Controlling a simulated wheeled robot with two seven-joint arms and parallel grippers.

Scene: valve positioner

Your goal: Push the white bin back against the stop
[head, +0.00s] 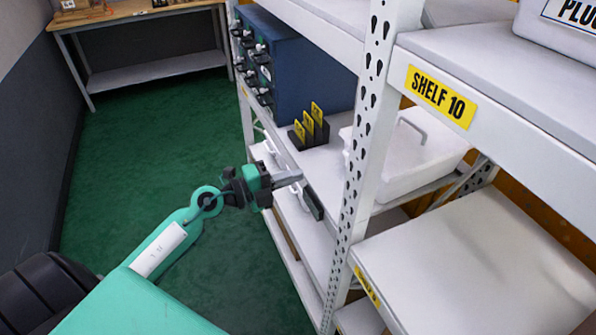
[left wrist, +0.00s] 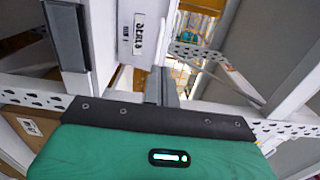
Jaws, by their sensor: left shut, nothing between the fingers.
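The white bin (head: 425,150) sits on the middle shelf (head: 325,175), partly hidden behind the perforated rack post in the head view. A grey handle shows on it. In the left wrist view a white front with a "SEALS" label (left wrist: 127,45) stands just beyond the fingers; it looks like this bin. My left gripper (head: 297,177) is shut and empty, at the shelf's front edge, left of the post and pointing right. It also shows in the left wrist view (left wrist: 161,85). I cannot tell whether it touches the bin. The stop cannot be made out. My right gripper is not in view.
The white rack post (head: 365,130) stands between my gripper and the bin in the head view. A black holder with yellow cards (head: 310,128) and a blue cabinet (head: 300,70) stand farther left on the rack. Green floor is clear at left, before a wooden bench (head: 135,12).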

